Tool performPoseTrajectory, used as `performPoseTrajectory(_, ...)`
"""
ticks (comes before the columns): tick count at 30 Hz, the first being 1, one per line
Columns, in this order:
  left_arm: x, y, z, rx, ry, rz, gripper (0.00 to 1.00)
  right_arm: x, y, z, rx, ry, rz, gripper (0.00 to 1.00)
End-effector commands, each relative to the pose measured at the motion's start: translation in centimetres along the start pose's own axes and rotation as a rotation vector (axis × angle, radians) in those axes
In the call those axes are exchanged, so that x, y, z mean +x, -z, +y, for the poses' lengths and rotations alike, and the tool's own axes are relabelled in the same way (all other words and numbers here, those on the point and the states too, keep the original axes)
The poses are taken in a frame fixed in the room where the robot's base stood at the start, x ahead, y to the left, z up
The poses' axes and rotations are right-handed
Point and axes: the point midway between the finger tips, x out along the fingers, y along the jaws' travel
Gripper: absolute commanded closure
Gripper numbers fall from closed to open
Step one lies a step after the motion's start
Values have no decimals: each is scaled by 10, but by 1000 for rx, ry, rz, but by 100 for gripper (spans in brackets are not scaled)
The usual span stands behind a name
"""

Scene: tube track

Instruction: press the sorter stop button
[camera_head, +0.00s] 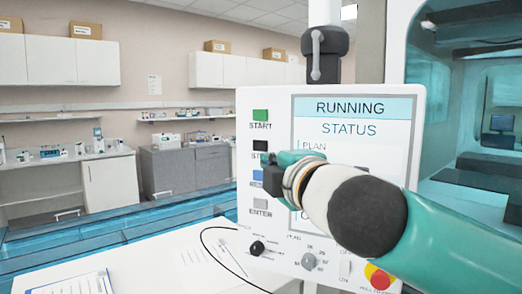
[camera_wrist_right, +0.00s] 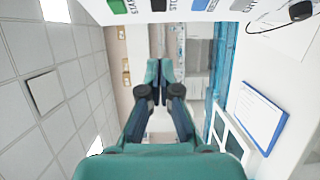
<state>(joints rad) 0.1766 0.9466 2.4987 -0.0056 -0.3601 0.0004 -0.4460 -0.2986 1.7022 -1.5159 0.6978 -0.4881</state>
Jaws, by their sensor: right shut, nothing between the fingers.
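The control panel (camera_head: 245,200) stands upright at the centre right, its screen reading RUNNING. On its left side is a column of buttons: green START (camera_head: 260,115), the black stop button (camera_head: 260,145), a blue one (camera_head: 257,175) and a grey ENTER (camera_head: 260,202). My right gripper (camera_head: 283,160) is in front of the panel, just right of the black button, partly covering its label and the screen. The right wrist view shows the fingers (camera_wrist_right: 160,70) together and empty; the black button (camera_wrist_right: 158,5) is at the top edge. Contact with the button cannot be told. My left gripper is not visible.
Below the buttons are knobs (camera_head: 257,248) and a red emergency knob (camera_head: 378,279) on yellow. A white table (camera_head: 150,262) with papers (camera_head: 80,284) lies at lower left, a thin cable (camera_head: 203,240) on it. Cabinets and benches stand far back.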

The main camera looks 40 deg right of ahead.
Motion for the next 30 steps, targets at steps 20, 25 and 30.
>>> performPoseTrajectory(20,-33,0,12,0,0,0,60,109,-12,2,-1,3,-6,100)
performPoseTrajectory(25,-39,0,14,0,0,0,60,122,-25,1,0,1,-3,100)
performPoseTrajectory(30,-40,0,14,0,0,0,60,126,-29,0,0,0,-1,100)
